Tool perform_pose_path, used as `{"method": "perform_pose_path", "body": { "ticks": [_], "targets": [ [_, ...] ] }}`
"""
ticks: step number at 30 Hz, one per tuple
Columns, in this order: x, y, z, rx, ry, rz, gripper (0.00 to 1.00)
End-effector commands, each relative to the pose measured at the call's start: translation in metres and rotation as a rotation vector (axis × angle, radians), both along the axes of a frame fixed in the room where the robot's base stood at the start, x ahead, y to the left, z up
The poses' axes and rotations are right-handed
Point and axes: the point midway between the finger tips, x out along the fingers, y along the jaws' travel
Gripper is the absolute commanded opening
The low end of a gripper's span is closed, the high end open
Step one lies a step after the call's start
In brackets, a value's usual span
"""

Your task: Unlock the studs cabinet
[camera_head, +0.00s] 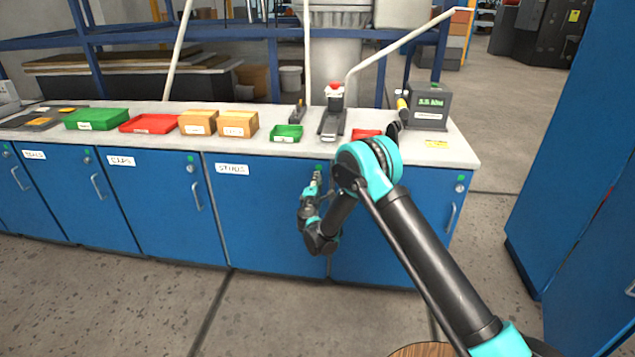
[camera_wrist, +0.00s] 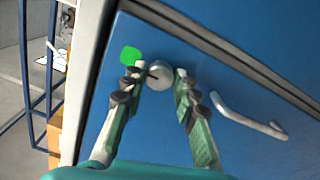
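The studs cabinet (camera_head: 262,215) is a blue door with a white "STUDS" label under the worktop. My gripper (camera_head: 317,178) is at its upper right corner in the head view and hides the lock there. In the wrist view the round silver lock (camera_wrist: 160,77) sits near the door's top edge, with a small dark mark at its left side. A green marker (camera_wrist: 130,55) is beside it. My gripper (camera_wrist: 158,75) is open, its fingertips on either side of the lock. Whether they touch it I cannot tell. The silver door handle (camera_wrist: 248,115) is to the right of the fingers.
Other blue cabinets (camera_head: 155,200) stand left and right. The floor in front is clear.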

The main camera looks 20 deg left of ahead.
Motion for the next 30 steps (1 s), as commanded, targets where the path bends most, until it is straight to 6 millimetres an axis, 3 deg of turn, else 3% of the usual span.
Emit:
{"method": "perform_pose_path", "body": {
  "ticks": [4, 16, 30],
  "targets": [
    [0.0, 0.0, 0.0, 0.0, 0.0, 0.0, 0.48],
    [-0.008, -0.001, 0.0, 0.0, 0.0, 0.001, 0.48],
    [-0.092, -0.022, 0.0, 0.0, 0.0, 0.001, 0.48]
  ]
}}
